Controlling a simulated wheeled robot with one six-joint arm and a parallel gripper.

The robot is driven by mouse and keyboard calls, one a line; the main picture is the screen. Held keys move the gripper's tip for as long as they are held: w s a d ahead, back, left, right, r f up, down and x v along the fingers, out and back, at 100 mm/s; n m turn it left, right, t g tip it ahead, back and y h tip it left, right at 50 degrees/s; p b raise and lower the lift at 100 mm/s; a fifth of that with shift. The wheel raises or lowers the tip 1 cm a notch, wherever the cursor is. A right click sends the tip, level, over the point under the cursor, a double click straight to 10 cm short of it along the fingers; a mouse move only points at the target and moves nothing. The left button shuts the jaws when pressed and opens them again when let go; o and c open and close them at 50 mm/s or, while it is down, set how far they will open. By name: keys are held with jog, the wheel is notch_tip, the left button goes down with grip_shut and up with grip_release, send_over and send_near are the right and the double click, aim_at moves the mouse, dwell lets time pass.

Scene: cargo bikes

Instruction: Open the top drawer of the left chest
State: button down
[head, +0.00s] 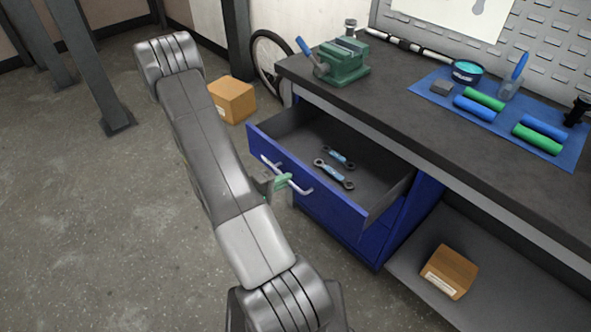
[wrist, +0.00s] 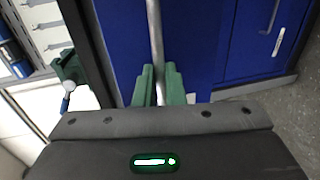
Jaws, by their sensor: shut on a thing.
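The left chest is blue and stands under the workbench. Its top drawer (head: 310,183) is pulled out, with a dark interior that holds two wrenches (head: 334,174). The drawer has a silvery bar handle (head: 303,189) on its blue front. My gripper (head: 280,181) has green fingers shut on this handle. In the wrist view the handle (wrist: 154,35) runs between the fingertips of my gripper (wrist: 158,82). The lower blue front (head: 330,220) of the chest is partly hidden under the open drawer.
The workbench (head: 420,105) carries a green vise (head: 343,62) and a blue mat (head: 500,118) with rollers. A cardboard box (head: 231,100) lies on the floor behind the arm. Another box (head: 449,271) sits on the low shelf. The floor at left is mostly clear, apart from grey posts (head: 90,65).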

jog(key=shift+v, duration=0.9)
jog(key=shift+f, duration=0.2)
jog(key=c, duration=1.5)
grip_release()
jog(key=shift+a, duration=0.1)
jog(key=p+v, duration=0.1)
jog(key=v, duration=1.2)
jog(key=shift+s+a, duration=0.25)
jog(key=b+x, duration=0.1)
jog(key=x, duration=1.3)
jog(key=shift+r, duration=0.1)
